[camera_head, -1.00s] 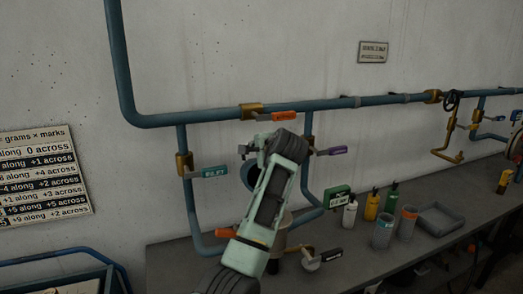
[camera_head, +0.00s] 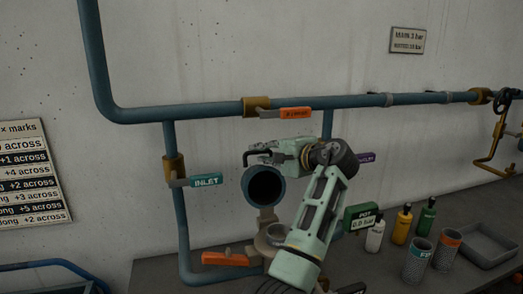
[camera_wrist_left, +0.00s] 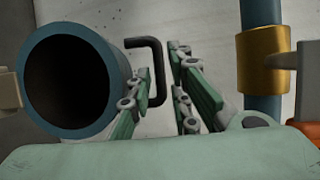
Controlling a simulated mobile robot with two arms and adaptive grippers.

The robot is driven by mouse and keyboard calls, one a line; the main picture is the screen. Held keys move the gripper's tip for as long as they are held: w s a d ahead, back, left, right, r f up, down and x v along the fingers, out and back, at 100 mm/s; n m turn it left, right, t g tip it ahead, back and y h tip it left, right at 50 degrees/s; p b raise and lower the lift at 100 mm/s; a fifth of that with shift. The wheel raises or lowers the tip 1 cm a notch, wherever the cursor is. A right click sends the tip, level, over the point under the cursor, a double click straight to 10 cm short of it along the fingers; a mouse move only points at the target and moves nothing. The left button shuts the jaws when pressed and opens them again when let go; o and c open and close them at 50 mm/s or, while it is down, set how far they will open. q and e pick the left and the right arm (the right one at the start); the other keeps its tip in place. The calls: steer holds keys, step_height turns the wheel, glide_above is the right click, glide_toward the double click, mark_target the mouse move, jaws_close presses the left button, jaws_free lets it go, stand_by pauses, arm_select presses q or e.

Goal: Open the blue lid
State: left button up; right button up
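A short blue cylinder (camera_head: 265,187) with a dark round face stands by the wall above the bench; it is large at left in the left wrist view (camera_wrist_left: 72,80). I cannot tell whether this is the blue lid itself or an open mouth. A black bent handle (camera_wrist_left: 154,62) sticks out beside it. My left gripper (camera_head: 264,152) is at the top of the cylinder. In the wrist view its fingers (camera_wrist_left: 168,88) are apart, with the handle's bent end near the left finger, seemingly not gripped. My right gripper is out of view.
Blue pipes surround the cylinder, with an orange lever (camera_head: 284,113) above, a teal INLET lever (camera_head: 205,181) at left and an orange lever (camera_head: 226,259) below. A green gauge box (camera_head: 364,216), bottles, cups and a grey tray (camera_head: 488,244) stand on the bench to the right.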

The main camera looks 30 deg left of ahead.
arm_select(q)
steer(key=shift+x, duration=1.15)
steer(key=shift+w+f, duration=0.1)
steer(key=shift+c, duration=1)
jaws_close()
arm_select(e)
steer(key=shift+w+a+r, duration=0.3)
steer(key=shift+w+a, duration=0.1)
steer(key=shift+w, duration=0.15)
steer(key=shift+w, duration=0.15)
